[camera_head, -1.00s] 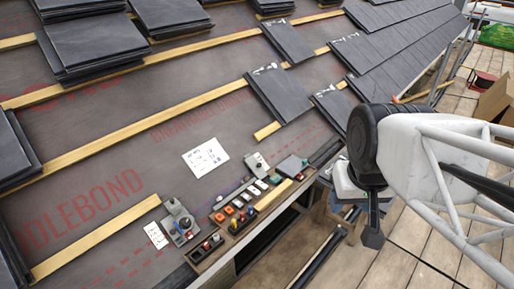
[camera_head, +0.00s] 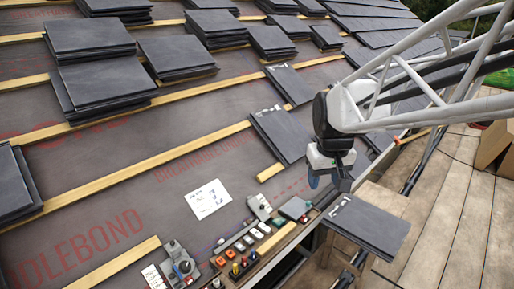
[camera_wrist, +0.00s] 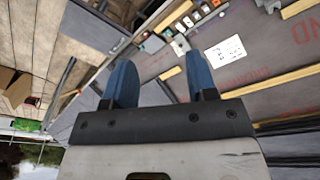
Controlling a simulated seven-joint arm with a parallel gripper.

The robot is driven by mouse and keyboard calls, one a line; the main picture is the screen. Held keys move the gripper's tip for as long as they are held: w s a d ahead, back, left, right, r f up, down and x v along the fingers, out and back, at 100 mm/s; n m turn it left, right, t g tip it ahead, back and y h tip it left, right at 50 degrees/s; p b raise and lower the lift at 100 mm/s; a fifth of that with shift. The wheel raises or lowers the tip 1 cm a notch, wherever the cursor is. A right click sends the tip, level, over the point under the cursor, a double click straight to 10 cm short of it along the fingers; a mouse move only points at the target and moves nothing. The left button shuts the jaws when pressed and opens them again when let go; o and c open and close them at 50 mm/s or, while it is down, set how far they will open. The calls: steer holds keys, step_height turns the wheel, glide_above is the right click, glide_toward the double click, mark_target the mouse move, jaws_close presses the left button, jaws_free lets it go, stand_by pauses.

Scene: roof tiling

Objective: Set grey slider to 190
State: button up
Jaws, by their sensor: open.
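A row of small controls (camera_head: 245,243) lies along the lower edge of the roof in the head view, with grey, white, orange, red and yellow parts. A grey box with a light top (camera_head: 259,207) stands at its upper end. Another grey box with a dark knob (camera_head: 178,264) stands at its lower left. Which part is the grey slider, and its setting, is too small to tell. My gripper (camera_head: 326,182) hangs to the right of the controls, apart from them. In the wrist view my gripper (camera_wrist: 157,68) has two blue fingers spread apart with nothing between them.
A white card with markings (camera_head: 208,199) lies on the membrane above the controls; it also shows in the wrist view (camera_wrist: 226,51). Slate piles (camera_head: 92,80) and wooden battens (camera_head: 150,175) cover the roof.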

steer(key=w+a+f+n, duration=0.1)
steer(key=w+f, duration=0.2)
steer(key=w, duration=0.6)
steer(key=w+a+f+n, duration=0.1)
steer(key=w+a+f, duration=0.1)
steer(key=w, duration=0.6)
steer(key=n+g, duration=0.2)
steer(key=n, duration=0.3)
glide_above(263, 206)
step_height(263, 206, down, 41)
steer(key=shift+s+a+f, duration=0.1)
steer(key=shift+s, duration=0.05)
steer(key=shift+a+f, duration=0.1)
steer(key=shift+f, duration=0.35)
steer(key=shift+f, duration=3.9)
